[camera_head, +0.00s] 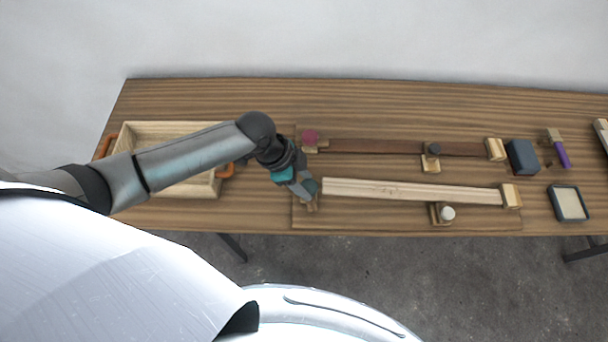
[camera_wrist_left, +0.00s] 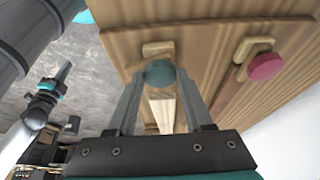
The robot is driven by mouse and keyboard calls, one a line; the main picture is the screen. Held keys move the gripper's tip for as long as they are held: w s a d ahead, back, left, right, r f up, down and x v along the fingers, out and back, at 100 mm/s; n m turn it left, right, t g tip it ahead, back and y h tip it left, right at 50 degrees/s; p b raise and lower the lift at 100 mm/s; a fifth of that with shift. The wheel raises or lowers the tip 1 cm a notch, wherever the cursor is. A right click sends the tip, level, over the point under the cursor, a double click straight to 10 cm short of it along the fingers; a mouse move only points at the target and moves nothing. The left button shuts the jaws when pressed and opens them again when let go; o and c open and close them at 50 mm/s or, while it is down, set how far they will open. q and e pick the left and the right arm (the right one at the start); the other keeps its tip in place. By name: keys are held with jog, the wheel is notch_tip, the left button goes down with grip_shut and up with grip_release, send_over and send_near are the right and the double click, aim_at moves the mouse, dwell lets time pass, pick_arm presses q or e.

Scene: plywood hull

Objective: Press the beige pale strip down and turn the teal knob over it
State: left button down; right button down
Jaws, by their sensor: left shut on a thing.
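The beige pale strip (camera_head: 410,191) lies along the front of the board, its right end at a wooden block (camera_head: 511,195). My left gripper (camera_head: 312,203) is at the strip's left end, pointing down. In the left wrist view its fingers are shut on the teal knob (camera_wrist_left: 159,73), one on each side. A wooden piece (camera_wrist_left: 157,48) shows beside the knob, and the pale strip (camera_wrist_left: 162,110) runs below it between the fingers. In the head view the gripper hides the knob. A small arm end (camera_wrist_left: 45,98), seemingly my right, is too small to judge.
A dark brown strip (camera_head: 385,147) lies behind, with a pink knob (camera_head: 310,136) and a dark knob (camera_head: 433,149). A white knob (camera_head: 447,213) stands before the pale strip. A wooden tray (camera_head: 168,191) is left; a dark block (camera_head: 522,157) and framed pad (camera_head: 567,203) are right.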

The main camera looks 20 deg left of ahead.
dwell(0.3)
pick_arm(q)
jog(key=shift+c, duration=1.5)
grip_release()
jog(key=shift+r, duration=0.1)
jog(key=p+v, duration=0.1)
jog(key=v, duration=1.4)
jog(key=shift+s, duration=0.15)
